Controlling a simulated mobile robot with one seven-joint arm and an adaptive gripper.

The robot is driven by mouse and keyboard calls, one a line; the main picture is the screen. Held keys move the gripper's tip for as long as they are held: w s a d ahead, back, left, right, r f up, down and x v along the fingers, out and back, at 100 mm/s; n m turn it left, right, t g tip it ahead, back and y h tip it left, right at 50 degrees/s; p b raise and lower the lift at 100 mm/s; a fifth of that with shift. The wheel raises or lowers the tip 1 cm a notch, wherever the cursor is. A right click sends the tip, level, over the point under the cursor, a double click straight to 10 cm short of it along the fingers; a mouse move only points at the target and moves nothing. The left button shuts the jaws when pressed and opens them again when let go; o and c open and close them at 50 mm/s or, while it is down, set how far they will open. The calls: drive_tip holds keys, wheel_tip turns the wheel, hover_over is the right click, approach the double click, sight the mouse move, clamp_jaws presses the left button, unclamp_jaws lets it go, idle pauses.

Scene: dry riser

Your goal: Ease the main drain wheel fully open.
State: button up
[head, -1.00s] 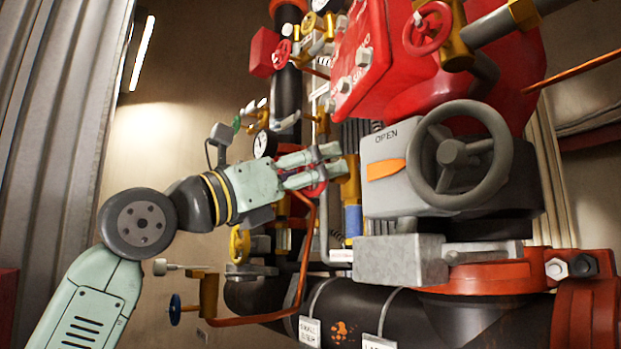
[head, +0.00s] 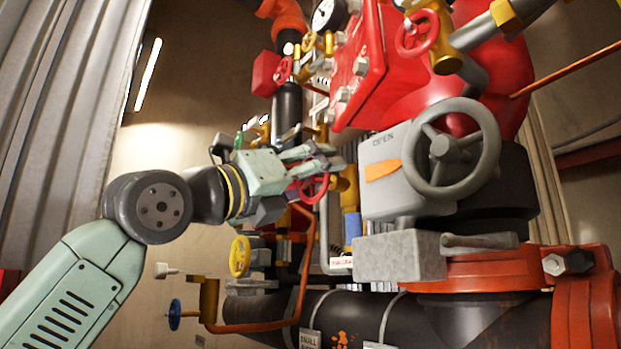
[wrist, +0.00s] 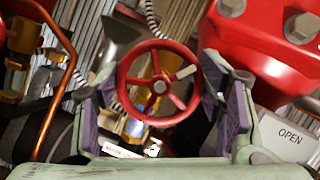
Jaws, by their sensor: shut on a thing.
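The red handwheel (head: 313,187) sits on a brass valve beside the vertical pipes, partly behind my gripper (head: 318,160). In the wrist view the spoked wheel (wrist: 160,87) faces the camera, with a light mark on one spoke. My gripper (wrist: 163,80) has its purple-padded fingers on opposite sides of this wheel and is shut on it. Exact contact at the rim is hard to see. A white label (wrist: 122,150) with red lettering hangs below the wheel; its words are too small to read surely.
A big grey handwheel (head: 450,148) and a grey box marked OPEN (head: 392,190) stand close on the right. A red housing (head: 400,75) is above. A yellow wheel (head: 240,257), blue wheel (head: 175,314) and copper pipe (head: 305,275) lie below my gripper. Left is freer.

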drive_tip(key=o, duration=1.2)
drive_tip(key=shift+c, duration=0.2)
drive_tip(key=v, duration=1.2)
drive_tip(key=shift+f, duration=0.1)
